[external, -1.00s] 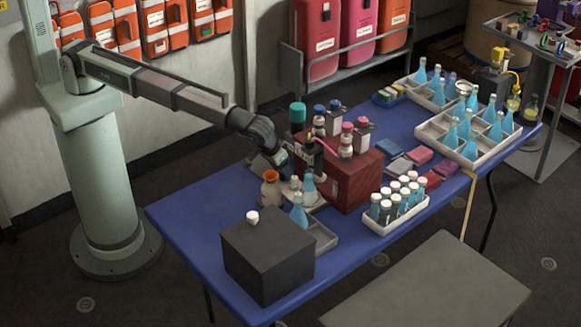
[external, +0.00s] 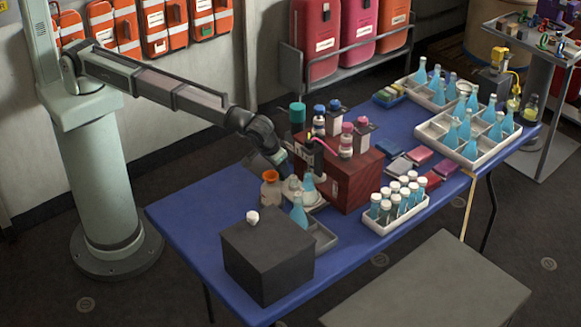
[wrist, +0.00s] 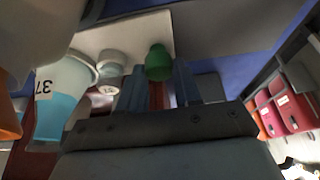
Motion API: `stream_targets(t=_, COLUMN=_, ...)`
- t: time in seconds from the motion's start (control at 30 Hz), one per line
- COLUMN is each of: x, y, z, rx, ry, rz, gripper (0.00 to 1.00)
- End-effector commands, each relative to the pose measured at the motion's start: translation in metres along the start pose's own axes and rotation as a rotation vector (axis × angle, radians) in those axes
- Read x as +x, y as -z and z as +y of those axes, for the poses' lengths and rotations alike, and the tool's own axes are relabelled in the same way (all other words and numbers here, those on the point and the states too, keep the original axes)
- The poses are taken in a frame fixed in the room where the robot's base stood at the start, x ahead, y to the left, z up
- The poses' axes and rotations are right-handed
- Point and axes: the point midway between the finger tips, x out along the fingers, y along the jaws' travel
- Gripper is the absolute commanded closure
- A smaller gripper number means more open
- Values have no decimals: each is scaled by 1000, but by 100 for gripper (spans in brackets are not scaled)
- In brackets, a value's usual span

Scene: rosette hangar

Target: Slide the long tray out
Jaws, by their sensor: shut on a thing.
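The long grey tray (external: 323,240) lies on the blue table between a dark box and a red-brown crate. Its near end shows; the rest is partly hidden. Flasks with blue liquid (external: 299,212) stand in it. My gripper (external: 287,172) is low over the tray's far part. In the wrist view, my gripper (wrist: 158,82) is shut on a rounded green piece (wrist: 158,62) between its fingertips. I cannot tell whether this piece belongs to the tray. A flask marked 37 (wrist: 62,95) and white-capped pieces (wrist: 110,68) are close on the left.
The dark box (external: 268,258) stands at the front, with the red-brown crate (external: 345,180) and its bottles to the right. An orange-rimmed jar (external: 270,188) is close to my gripper. A white rack of vials (external: 395,215) stands farther right. The table's left part is clear.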

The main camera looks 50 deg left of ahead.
Motion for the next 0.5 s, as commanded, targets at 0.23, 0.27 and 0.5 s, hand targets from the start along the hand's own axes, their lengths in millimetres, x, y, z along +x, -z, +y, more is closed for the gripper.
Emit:
stream_targets(t=0.23, x=0, y=0, z=-12, rx=0, ry=1, rz=0, gripper=86)
stream_targets(t=0.27, x=0, y=0, z=-13, rx=0, ry=1, rz=0, gripper=86)
stream_targets(t=0.5, x=0, y=0, z=-22, rx=0, ry=1, rz=0, gripper=86)
